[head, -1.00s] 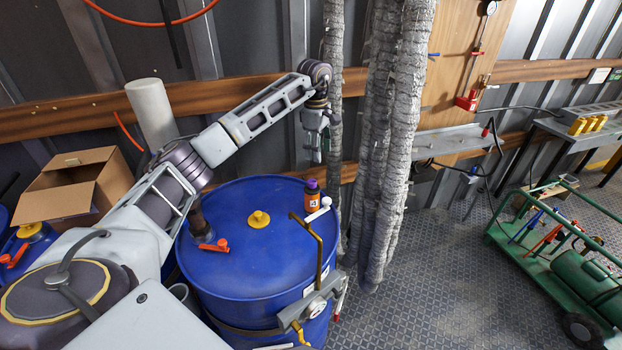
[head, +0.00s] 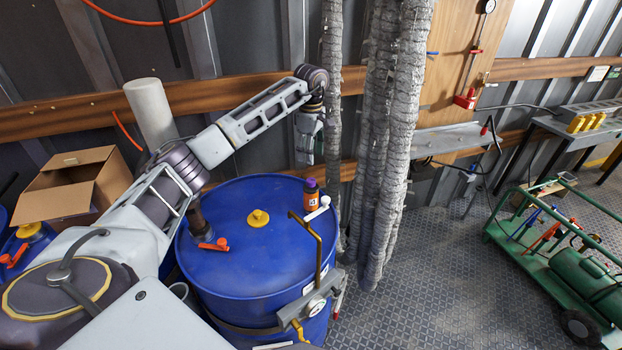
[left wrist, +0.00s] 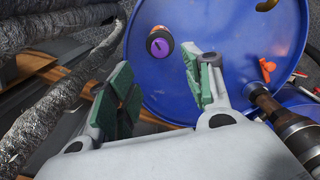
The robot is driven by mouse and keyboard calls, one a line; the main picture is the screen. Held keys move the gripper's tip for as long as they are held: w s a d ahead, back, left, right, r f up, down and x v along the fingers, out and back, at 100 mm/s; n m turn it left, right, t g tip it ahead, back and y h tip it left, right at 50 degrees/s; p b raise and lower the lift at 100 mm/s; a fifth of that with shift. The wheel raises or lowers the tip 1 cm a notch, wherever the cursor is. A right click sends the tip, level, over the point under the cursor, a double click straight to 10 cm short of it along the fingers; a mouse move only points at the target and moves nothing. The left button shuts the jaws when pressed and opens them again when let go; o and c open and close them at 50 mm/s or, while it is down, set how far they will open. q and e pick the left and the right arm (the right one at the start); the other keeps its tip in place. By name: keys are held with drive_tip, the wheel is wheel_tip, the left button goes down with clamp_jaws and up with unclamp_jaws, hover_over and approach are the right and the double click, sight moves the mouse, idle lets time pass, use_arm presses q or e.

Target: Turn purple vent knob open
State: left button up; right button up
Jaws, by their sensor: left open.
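The purple vent knob (head: 311,183) tops an orange bottle-like fitting (head: 312,202) near the far right rim of the blue drum (head: 240,265). A white handle-like piece (head: 320,208) sits beside it. My left gripper (head: 304,158) points down above and behind the drum's far rim, apart from the knob. In the left wrist view, the gripper (left wrist: 158,78) is open and empty, with green pads. The purple knob (left wrist: 160,46) shows beyond the gap between the fingers, seen from above. My right gripper is not in view.
A yellow cap (head: 258,218), a red-handled valve (head: 214,245) and a bent brass pipe (head: 319,250) stand on the drum. Silver-wrapped pipes (head: 385,150) hang close to the right of the gripper. An open cardboard box (head: 70,190) is at left.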

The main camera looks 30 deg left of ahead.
sight(311, 180)
use_arm(q)
drive_tip(key=shift+f+p, duration=1)
drive_tip(key=shift+f, duration=4.6)
drive_tip(key=shift+c, duration=0.4)
drive_tip(key=c, duration=1)
